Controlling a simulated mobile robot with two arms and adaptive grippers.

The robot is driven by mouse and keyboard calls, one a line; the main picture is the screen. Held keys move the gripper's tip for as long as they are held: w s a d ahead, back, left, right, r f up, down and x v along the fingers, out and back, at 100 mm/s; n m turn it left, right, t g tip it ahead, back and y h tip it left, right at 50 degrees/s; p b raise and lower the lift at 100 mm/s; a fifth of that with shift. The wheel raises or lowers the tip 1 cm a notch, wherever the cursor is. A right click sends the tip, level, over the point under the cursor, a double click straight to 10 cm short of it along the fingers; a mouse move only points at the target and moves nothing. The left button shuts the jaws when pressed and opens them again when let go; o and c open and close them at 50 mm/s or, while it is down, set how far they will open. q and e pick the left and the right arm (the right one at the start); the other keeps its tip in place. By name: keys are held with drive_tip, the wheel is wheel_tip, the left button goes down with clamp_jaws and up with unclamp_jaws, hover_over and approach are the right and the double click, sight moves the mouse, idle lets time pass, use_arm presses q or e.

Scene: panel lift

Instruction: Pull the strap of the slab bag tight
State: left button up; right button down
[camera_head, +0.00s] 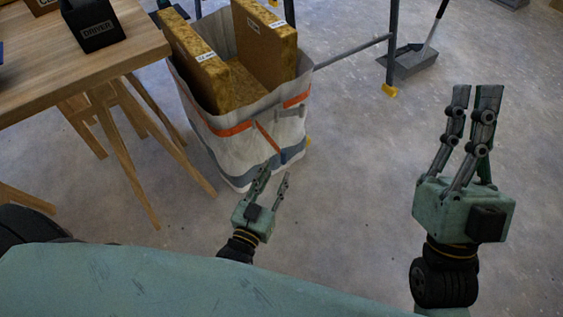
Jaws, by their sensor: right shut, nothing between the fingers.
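The slab bag (240,150) is a white, open-topped bag on the floor at the upper middle. Several brown slabs (265,40) with white labels stand in it. An orange strap (269,136) runs slanting down the front of the bag, below an orange band near the rim. My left gripper (276,171) is in front of the bag's lower front, its fingers apart with nothing seen between them. Whether it touches the bag I cannot tell. My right gripper (475,88) is at the right, away from the bag, fingers up, shut and empty.
A wooden table (130,50) on trestle legs stands left of the bag, with a black box (93,25) on it. A grey metal frame (390,50) with yellow feet stands behind the bag. A dustpan (412,62) lies beyond. Floor at the right is clear.

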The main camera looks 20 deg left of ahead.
use_arm(q)
drive_tip(key=shift+s+a, duration=0.15)
drive_tip(key=shift+s, duration=2.1)
